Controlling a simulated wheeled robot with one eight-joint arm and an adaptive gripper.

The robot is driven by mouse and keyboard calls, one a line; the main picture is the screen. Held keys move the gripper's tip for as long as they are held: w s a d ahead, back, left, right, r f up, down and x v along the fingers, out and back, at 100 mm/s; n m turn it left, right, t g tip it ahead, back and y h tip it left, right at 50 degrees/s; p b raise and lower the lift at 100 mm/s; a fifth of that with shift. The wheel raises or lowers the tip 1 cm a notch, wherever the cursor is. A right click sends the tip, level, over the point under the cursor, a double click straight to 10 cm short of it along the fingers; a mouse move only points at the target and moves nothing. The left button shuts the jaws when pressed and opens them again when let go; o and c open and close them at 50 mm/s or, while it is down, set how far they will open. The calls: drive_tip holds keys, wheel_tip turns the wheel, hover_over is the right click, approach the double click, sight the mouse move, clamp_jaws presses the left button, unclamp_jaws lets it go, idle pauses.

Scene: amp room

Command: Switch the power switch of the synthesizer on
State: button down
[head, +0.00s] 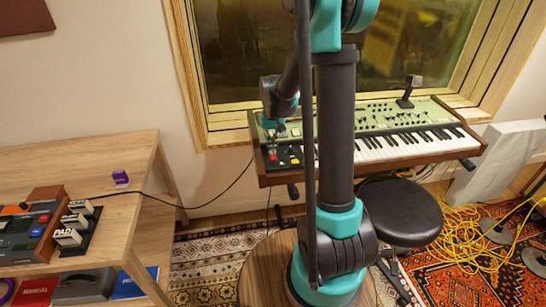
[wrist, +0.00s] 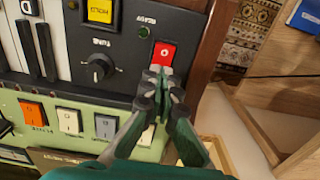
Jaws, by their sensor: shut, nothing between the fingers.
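The synthesizer (head: 458,124) has a green panel, piano keys and a wooden case, and stands before the window. In the wrist view its red rocker switch (wrist: 164,54), marked with a circle, sits on the black panel next to the wooden side. A small green lamp (wrist: 143,31) and an upside-down label are beside it. My gripper (wrist: 160,73) is shut and empty, its fingertips at the lower edge of the red switch. I cannot tell whether they touch it. In the head view my gripper (head: 275,131) is over the synthesizer's left end.
A black knob (wrist: 99,69), a yellow button (wrist: 99,10) and several orange and white rockers (wrist: 69,119) are close by. A wooden desk (head: 90,155) with pedals stands at left. A black stool (head: 402,210) is in front of the keys, and yellow cables (head: 470,240) lie at right.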

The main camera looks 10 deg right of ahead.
sight(273, 155)
drive_tip(key=shift+r, duration=3)
drive_tip(key=shift+s, duration=0.1)
